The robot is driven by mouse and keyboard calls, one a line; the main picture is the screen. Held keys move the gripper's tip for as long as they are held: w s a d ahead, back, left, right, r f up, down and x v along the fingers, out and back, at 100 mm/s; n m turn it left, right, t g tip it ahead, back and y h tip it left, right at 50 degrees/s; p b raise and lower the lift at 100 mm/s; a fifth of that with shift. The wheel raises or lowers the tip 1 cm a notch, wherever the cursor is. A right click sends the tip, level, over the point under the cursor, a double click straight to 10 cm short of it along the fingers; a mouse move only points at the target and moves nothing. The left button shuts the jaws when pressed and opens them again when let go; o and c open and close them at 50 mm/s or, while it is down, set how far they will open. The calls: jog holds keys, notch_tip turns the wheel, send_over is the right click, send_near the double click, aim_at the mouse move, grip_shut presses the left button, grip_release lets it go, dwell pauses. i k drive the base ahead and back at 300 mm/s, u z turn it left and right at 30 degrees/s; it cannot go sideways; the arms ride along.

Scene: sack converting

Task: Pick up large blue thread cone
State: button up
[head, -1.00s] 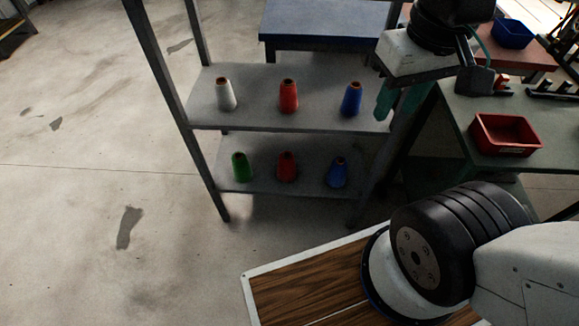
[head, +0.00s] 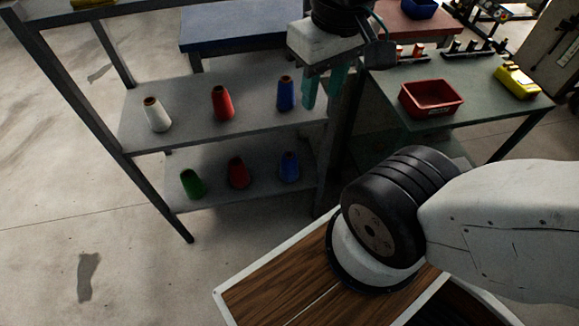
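A blue thread cone (head: 286,95) stands upright at the right end of the upper shelf. Another blue cone (head: 289,168) stands upright below it on the lower shelf. The upper one looks slightly taller in the picture. My gripper (head: 322,90) has two green fingers pointing down, with a gap between them and nothing seen in it. It is just right of the upper blue cone in the picture and appears apart from it. How far it is from the cone in depth is hard to tell.
The upper shelf (head: 180,128) also holds a white cone (head: 156,115) and a red cone (head: 222,103). A green cone (head: 192,184) and a dark red cone (head: 238,173) stand below. Grey rack posts flank the shelves. A green table (head: 480,110) with a red bin (head: 431,98) is at right.

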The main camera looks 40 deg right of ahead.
aim_at(288, 172)
jog(key=u, duration=2.15)
jog(key=k, duration=0.5)
jog(key=z, duration=1.25)
